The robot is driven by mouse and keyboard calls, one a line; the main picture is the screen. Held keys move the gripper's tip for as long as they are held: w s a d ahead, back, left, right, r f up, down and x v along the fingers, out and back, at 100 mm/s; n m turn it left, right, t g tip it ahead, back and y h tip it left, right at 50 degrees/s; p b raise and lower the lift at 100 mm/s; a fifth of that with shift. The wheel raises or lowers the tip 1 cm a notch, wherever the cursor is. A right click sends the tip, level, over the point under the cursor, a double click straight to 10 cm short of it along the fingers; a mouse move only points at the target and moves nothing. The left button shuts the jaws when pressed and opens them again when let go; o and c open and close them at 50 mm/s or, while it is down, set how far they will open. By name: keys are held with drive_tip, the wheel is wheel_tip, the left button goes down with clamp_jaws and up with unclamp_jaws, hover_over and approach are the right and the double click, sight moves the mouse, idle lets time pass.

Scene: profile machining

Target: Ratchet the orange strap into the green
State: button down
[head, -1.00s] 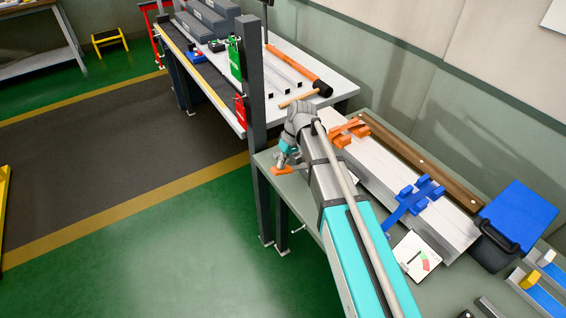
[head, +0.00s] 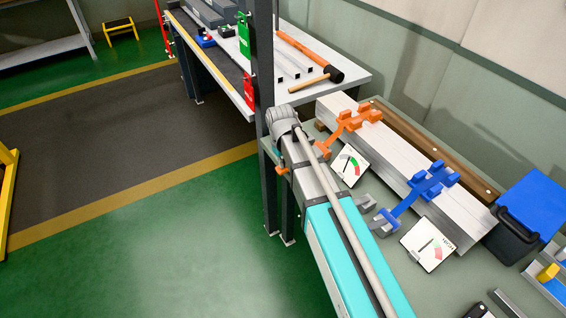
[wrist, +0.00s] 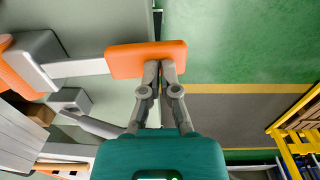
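The orange strap (head: 346,123) lies across the pale profile stack (head: 395,150) in the head view, its orange clamp piece on top. In the wrist view its ratchet's grey lever (wrist: 80,68) ends in an orange grip (wrist: 147,58). My gripper (wrist: 160,68) has its fingers close together at the grip's lower edge, apparently touching it. In the head view my gripper (head: 281,160) is mostly hidden behind my arm, with a bit of orange below it. A dial card with green and red (head: 349,166) stands beside the orange strap; its needle is too small to read surely.
A blue strap (head: 418,190) crosses the stack, with its own dial card (head: 428,244). A brown bar (head: 440,152) lies behind. A blue-lidded box (head: 530,208) stands at right. A dark post (head: 262,70) rises close to my gripper. Green floor (head: 150,240) is clear at left.

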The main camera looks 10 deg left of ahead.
drive_tip(key=shift+s+f, duration=0.15)
drive_tip(key=shift+d, duration=0.1)
idle(0.5)
drive_tip(key=r+p, duration=0.4)
drive_tip(key=shift+a+r, duration=0.2)
wheel_tip(320, 180, up, 10)
drive_tip(key=a+p, duration=0.1)
drive_tip(key=p, duration=0.9)
drive_tip(key=shift+s+f, duration=0.15)
drive_tip(key=shift+s, duration=0.15)
idle(0.7)
